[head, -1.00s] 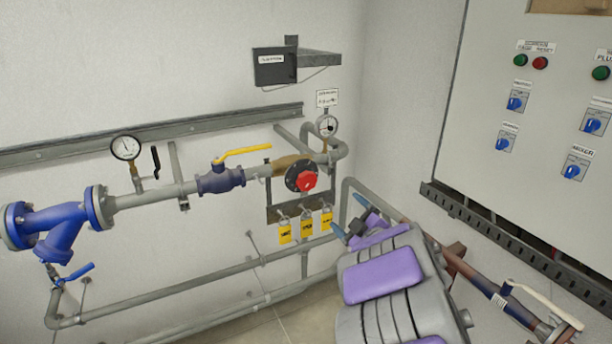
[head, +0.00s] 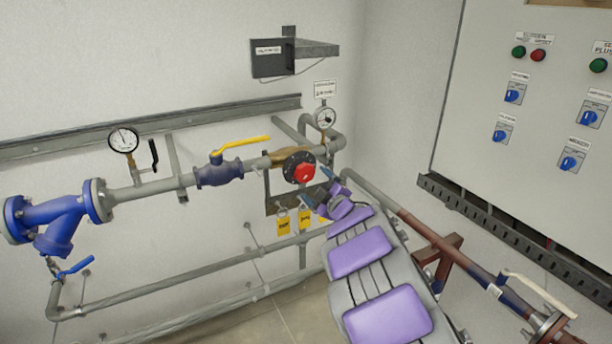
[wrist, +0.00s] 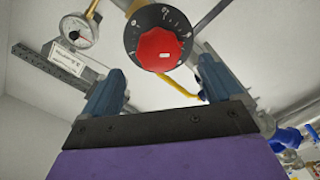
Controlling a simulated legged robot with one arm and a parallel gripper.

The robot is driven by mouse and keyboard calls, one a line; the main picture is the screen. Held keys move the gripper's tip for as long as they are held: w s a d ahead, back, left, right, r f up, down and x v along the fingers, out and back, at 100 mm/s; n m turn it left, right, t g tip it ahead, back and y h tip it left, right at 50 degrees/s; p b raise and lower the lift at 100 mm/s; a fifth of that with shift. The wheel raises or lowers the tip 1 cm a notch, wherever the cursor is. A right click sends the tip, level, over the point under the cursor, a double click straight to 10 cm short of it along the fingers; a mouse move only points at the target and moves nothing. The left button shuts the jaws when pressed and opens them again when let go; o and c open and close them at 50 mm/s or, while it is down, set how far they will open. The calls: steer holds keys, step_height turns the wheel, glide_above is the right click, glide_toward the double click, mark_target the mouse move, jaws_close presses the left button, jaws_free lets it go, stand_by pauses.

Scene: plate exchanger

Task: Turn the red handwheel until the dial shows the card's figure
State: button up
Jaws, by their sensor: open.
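The red handwheel (head: 304,173) sits on a black round scale plate on the grey pipe in the head view. In the wrist view the red handwheel (wrist: 158,49) is just beyond and between my open fingers, with white figures on the black ring around it. My gripper (head: 318,190) is open and close to the handwheel's lower right; in the wrist view its blue fingertips (wrist: 160,80) are apart and empty. The dial (head: 325,118) is a white gauge right of the handwheel, and also shows in the wrist view (wrist: 76,30). The card (head: 325,88) above it is too small to read.
A yellow-handled valve (head: 220,172) and another gauge (head: 124,140) are on the pipe to the left. Yellow tags (head: 284,224) hang below the handwheel, partly hidden by my arm. A control cabinet (head: 480,130) stands at the right. A brown pipe (head: 440,238) runs right of my arm.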

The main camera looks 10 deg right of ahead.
mark_target(307, 175)
steer(key=shift+x, duration=3.65)
steer(key=shift+c, duration=0.3)
steer(key=c, duration=1)
steer(key=shift+o, duration=0.2)
steer(key=m+p, duration=0.2)
steer(key=p, duration=0.1)
steer(key=shift+r, duration=0.15)
steer(key=shift+f+m+p, duration=0.25)
steer(key=shift+m+p, duration=1.05)
steer(key=shift+p, duration=0.05)
steer(key=o, duration=1)
steer(key=shift+s+d, duration=0.1)
steer(key=shift+s, duration=0.05)
